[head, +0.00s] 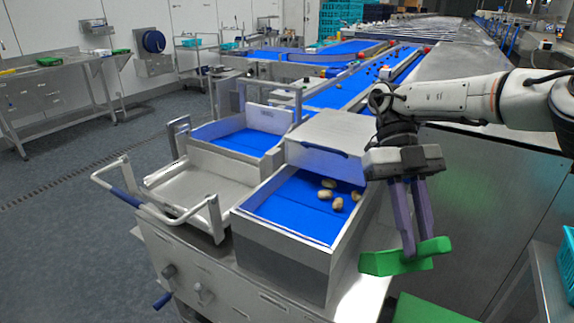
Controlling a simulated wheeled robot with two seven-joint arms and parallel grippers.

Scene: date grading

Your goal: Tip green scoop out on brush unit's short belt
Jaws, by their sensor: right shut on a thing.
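The green scoop (385,264) is in my right gripper (417,245), whose two purple fingers point down and are shut on it. The scoop hangs in the air to the right of the brush unit's front wall (282,268), apart from the belt. I cannot see whether anything is inside the scoop. The short blue belt (290,210) lies between low metal walls, and several tan-brown dates (328,195) rest on its right part, near the metal cover (330,130). My left gripper is not in view.
A metal tray with raised handles (185,190) stands left of the short belt, with another blue belt section (245,140) behind it. A green surface (425,310) lies below the scoop. A teal crate (568,260) is at the right edge. Long blue belts run behind.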

